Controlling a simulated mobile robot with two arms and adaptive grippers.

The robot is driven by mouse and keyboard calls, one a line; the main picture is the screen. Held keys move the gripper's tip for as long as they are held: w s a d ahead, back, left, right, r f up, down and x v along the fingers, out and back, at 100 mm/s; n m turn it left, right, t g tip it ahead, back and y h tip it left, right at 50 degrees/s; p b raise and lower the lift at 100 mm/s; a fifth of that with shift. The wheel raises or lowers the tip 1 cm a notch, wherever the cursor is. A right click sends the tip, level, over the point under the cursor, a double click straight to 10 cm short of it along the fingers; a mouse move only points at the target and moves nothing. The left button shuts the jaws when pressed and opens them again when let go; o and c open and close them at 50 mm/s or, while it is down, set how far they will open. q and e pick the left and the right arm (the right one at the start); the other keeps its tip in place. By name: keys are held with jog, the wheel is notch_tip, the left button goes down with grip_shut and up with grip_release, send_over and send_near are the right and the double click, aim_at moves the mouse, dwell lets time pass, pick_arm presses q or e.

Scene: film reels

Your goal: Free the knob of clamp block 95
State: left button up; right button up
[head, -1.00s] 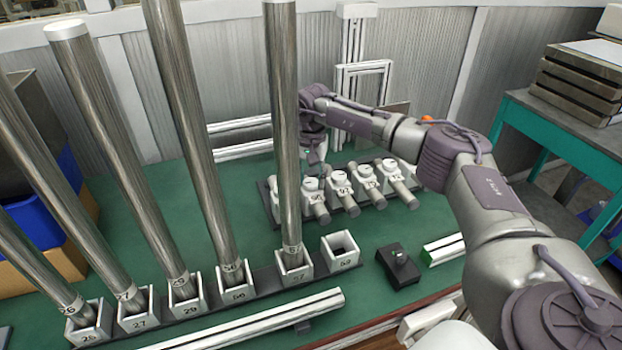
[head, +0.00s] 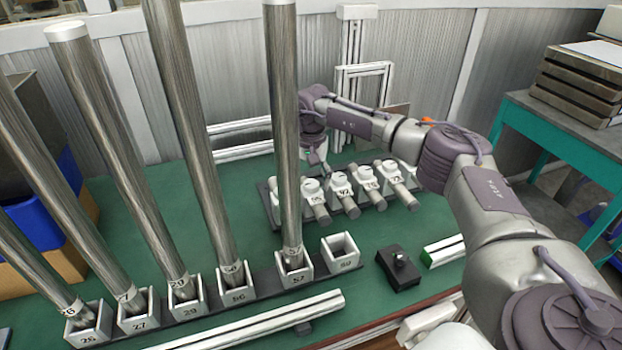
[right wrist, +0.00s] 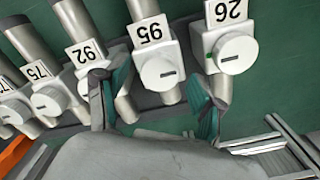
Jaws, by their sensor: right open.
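Clamp block 95 (head: 317,197) stands in a row of white numbered blocks, each with a short grey cylinder, at the back of the green bench. In the right wrist view its label (right wrist: 150,33) is in the middle, above its round white slotted knob (right wrist: 160,72). My right gripper (head: 320,166) is over the row from behind. In the right wrist view its two teal-padded fingers (right wrist: 155,100) are open, one on each side of this knob. I cannot tell whether either finger touches it. My left gripper is out of view.
Block 92 (right wrist: 88,53) and another block (right wrist: 228,42) with a green dot flank block 95 closely. Tall metal tubes (head: 180,120) stand in numbered sockets in front. A black box with a knob (head: 398,268) lies at the right. A white rail (head: 265,318) lies in front.

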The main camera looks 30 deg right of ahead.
aim_at(311, 183)
notch_tip(311, 183, up, 12)
dwell(0.4)
dwell(0.4)
